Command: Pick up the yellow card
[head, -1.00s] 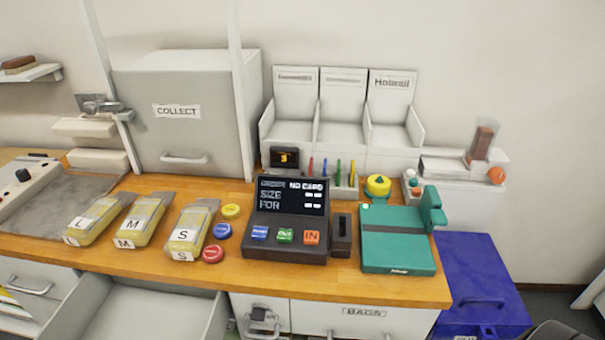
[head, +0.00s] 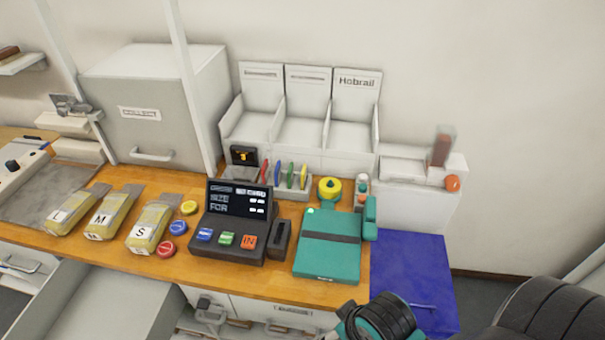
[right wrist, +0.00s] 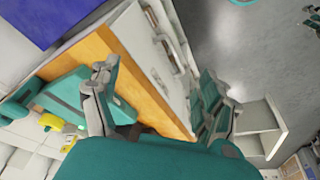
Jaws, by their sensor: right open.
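The yellow card (head: 304,176) stands upright at the right end of a small grey card rack (head: 294,193) at the back of the wooden counter, beside green, blue and red cards. In the head view my right arm (head: 378,318) comes in at the bottom right, in front of the counter and well short of the rack. In the right wrist view my right gripper (right wrist: 158,92) has its fingers spread wide with nothing between them. My left gripper is not in view.
A dark terminal (head: 238,222) with coloured buttons stands in front of the rack. A teal device (head: 328,255) and a yellow round button (head: 329,189) are to its right. Bagged garments (head: 106,215) lie at left. An open drawer (head: 100,305) juts out below the counter.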

